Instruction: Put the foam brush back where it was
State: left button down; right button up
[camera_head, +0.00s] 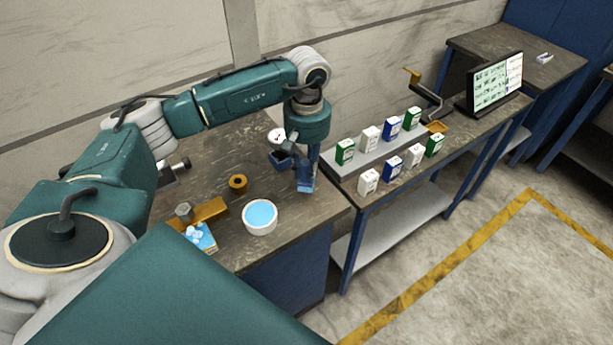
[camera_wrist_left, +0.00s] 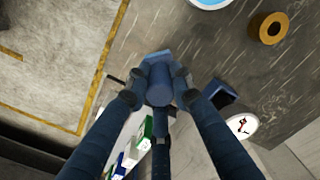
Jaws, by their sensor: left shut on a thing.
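My left gripper (camera_head: 301,158) points down over the right end of the near workbench. It is shut on the foam brush (camera_head: 306,186), whose blue block-like end shows below the fingers. In the left wrist view the brush (camera_wrist_left: 158,57) shows a blue round body between the fingertips and a wider blue end beyond them. I cannot tell whether it touches the bench. A small dark blue open holder (camera_head: 279,160) stands just left of the gripper; it also shows in the left wrist view (camera_wrist_left: 220,94). My right gripper is not in view.
A white bowl with blue contents (camera_head: 260,217), a brass ring (camera_head: 238,183), a brass block (camera_head: 208,212) and a white dial (camera_head: 277,136) stand on the bench (camera_head: 300,230). Several small cartons (camera_head: 368,182) stand on the side table to the right, before a monitor (camera_head: 494,84).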

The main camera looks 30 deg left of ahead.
aim_at(306, 181)
pick_arm(q)
jog(key=shift+f, duration=0.35)
notch_tip(306, 181, down, 3)
jog(key=shift+f+p, duration=0.2)
jog(key=shift+p, duration=0.4)
jog(key=shift+f, duration=0.45)
jog(key=c, duration=1.5)
grip_release()
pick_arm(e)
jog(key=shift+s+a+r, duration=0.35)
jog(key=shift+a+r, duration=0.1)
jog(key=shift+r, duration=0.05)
pick_arm(q)
jog(key=shift+r, duration=0.1)
